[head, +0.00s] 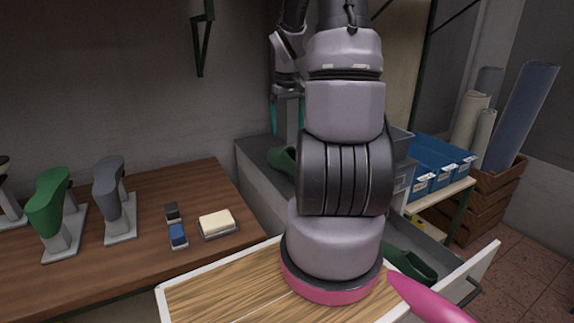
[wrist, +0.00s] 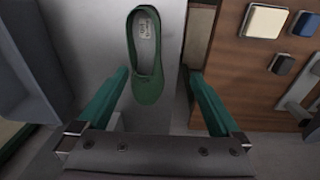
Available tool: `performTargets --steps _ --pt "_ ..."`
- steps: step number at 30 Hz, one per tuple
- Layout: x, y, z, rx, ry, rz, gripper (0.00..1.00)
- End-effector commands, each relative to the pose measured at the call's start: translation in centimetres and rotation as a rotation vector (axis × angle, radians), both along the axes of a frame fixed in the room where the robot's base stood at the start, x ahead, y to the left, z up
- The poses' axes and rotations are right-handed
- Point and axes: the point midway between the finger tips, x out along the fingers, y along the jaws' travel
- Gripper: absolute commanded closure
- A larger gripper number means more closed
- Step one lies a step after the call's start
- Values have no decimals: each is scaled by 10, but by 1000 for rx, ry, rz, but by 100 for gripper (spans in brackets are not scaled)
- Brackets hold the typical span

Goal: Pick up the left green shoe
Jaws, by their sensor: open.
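A green slip-on shoe (head: 282,158) lies on a grey surface at the back, left of my arm in the head view, which hides part of it. In the wrist view the same shoe (wrist: 147,88) points its toe toward my gripper, with its pale insole showing. My gripper (head: 287,128) hangs above this shoe with its teal fingers spread. In the wrist view the open gripper (wrist: 159,74) has one finger on each side of the toe, nothing held. A second green shoe (head: 412,264) lies in an open drawer to the right, partly hidden by my arm.
A brown bench (head: 145,195) on the left bears a green shoe last (head: 48,200), a grey last (head: 110,185), a cream-topped block (head: 216,223) and small brushes. Blue bins (head: 435,165) stand right. A pink pointed object (head: 430,298) is at the front.

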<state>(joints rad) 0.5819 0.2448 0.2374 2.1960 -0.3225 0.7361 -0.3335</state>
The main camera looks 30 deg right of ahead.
Motion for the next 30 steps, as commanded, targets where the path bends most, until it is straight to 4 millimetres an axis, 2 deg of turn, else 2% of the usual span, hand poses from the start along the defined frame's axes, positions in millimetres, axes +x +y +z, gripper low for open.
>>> performTargets --steps 1,3,7,15,23,30 --pt "1 -10 -18 15 26 8 0" --pt "2 -20 -35 26 43 26 0" --pt "2 -30 -54 42 64 45 0" --pt "2 -32 -96 47 70 52 0" --pt "2 -32 -119 46 68 51 0" --pt "0 -33 -154 47 69 51 0"
